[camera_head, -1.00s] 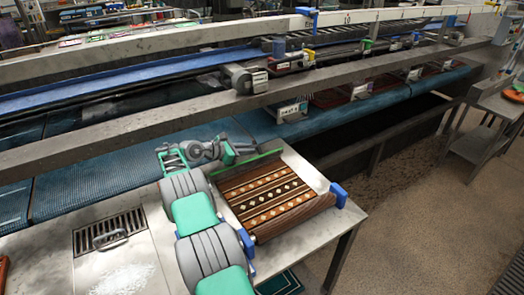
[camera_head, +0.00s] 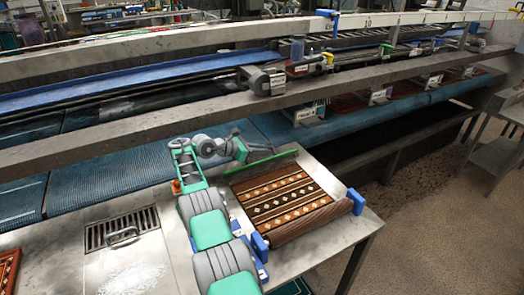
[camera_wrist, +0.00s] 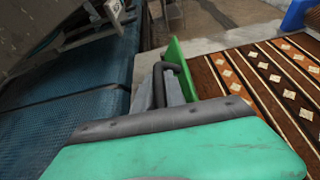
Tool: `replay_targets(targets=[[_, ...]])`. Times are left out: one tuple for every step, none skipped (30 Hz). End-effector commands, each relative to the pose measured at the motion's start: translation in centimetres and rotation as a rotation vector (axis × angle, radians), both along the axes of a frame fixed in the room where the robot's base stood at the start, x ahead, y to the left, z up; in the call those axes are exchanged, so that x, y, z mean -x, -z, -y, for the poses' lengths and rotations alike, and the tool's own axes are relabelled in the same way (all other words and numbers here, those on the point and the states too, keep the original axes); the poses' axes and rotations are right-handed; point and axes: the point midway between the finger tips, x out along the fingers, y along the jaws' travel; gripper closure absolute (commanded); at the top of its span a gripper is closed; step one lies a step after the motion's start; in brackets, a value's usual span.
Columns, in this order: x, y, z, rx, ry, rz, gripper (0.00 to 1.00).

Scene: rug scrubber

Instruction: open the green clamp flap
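The green clamp flap (camera_head: 272,162) is a long thin green strip along the back edge of the patterned rug (camera_head: 285,200). In the wrist view the flap (camera_wrist: 181,66) shows as a narrow upright green plate just right of my gripper's fingers. My gripper (camera_head: 246,151) is near the flap's left part in the head view. In the wrist view my gripper (camera_wrist: 164,75) has a dark bent fingertip close beside the flap. I cannot tell whether they touch. The finger gap is hidden by the green wrist body, and nothing is clearly held.
Blue corner blocks (camera_head: 356,201) and (camera_head: 260,246) stand at the rug's front corners. The metal table (camera_head: 330,243) carries a drain grate (camera_head: 122,228) at left. A blue conveyor (camera_head: 100,185) runs behind the table, under a metal rail (camera_head: 150,128).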

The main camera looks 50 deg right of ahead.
Motion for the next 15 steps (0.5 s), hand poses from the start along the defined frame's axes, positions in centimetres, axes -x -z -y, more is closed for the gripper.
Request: replay_targets(targets=[[0.0, 0.0, 0.0, 0.000, 0.000, 0.000, 0.80], [0.0, 0.0, 0.0, 0.000, 0.000, 0.000, 0.77], [0.0, 0.0, 0.0, 0.000, 0.000, 0.000, 0.77], [0.0, 0.0, 0.0, 0.000, 0.000, 0.000, 0.77], [0.0, 0.0, 0.0, 0.000, 0.000, 0.000, 0.77], [0.1, 0.0, 0.1, 0.000, 0.001, 0.000, 0.77], [0.1, 0.1, 0.1, 0.000, 0.001, 0.000, 0.77], [0.1, 0.1, 0.1, 0.000, 0.002, 0.000, 0.77], [0.1, 0.0, 0.1, 0.000, 0.002, 0.000, 0.77], [0.1, 0.0, 0.1, 0.000, 0.002, 0.000, 0.77], [0.0, 0.0, -0.1, 0.000, 0.001, 0.000, 0.77], [-0.1, -0.1, -0.3, -0.001, 0.001, 0.000, 0.77], [-0.3, -0.3, -0.6, -0.001, 0.000, 0.001, 0.77], [-0.5, -0.4, -0.9, -0.001, 0.000, 0.001, 0.77], [-0.8, -0.7, -1.5, -0.001, -0.002, 0.000, 0.77]])
